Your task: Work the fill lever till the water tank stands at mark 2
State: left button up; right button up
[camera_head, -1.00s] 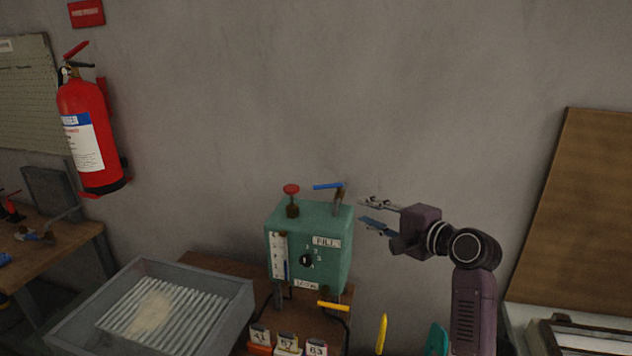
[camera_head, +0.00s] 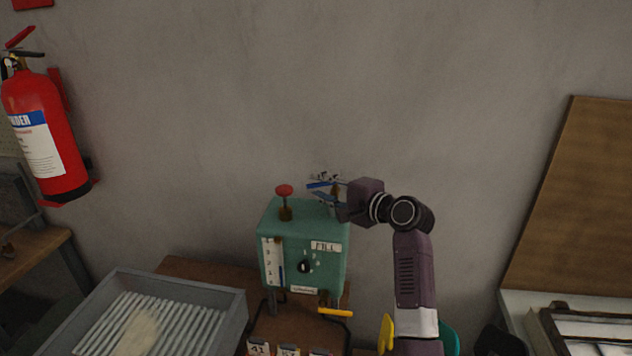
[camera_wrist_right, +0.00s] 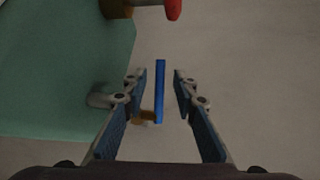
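The green water tank (camera_head: 305,225) stands against the wall, its front marked FILL. A white gauge strip (camera_head: 271,262) on its front left has a short blue column in the lower part; its marks are too small to read surely. The blue fill lever (camera_head: 318,184) is on top at the right, partly hidden by my gripper. My right gripper (camera_head: 327,188) is open at the lever. In the right wrist view the blue lever (camera_wrist_right: 160,90) lies between the open fingers (camera_wrist_right: 160,84), with gaps on both sides. My left gripper is out of view.
A red knob (camera_head: 284,190) rises from the tank top beside the lever. A dark dial (camera_head: 304,267) is on the tank front and a yellow handle (camera_head: 335,311) below. A grey ribbed tray (camera_head: 232,310) stands at the left. The wall above is clear.

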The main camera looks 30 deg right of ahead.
jog(key=shift+x, duration=1.05)
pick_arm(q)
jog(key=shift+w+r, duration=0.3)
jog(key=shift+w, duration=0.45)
pick_arm(e)
grip_shut()
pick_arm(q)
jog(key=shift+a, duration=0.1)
pick_arm(e)
jog(key=shift+f, duration=0.1)
